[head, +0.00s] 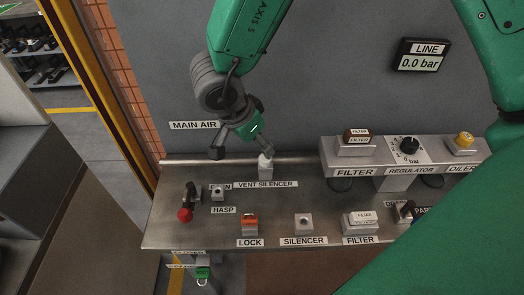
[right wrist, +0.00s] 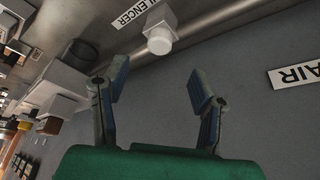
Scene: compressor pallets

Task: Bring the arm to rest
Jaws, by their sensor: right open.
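My right gripper (head: 241,150) hangs over the back edge of the steel bench, left of the vent silencer, with its fingers spread. In the right wrist view my right gripper (right wrist: 157,85) shows two blue-grey fingers wide apart with nothing between them. The white vent silencer (head: 265,165) stands upright on its block behind its label. In the right wrist view the vent silencer (right wrist: 160,42) is beyond the fingertips, apart from them. My left gripper is not in view.
The steel bench (head: 190,235) carries a red-knobbed lever (head: 186,213), an orange lock (head: 250,220), a silencer block (head: 303,224) and a white filter (head: 360,220). The raised filter-regulator-oiler shelf (head: 397,184) stands right. A display (head: 418,55) reads 0.0 bar. The grey wall behind is mostly bare.

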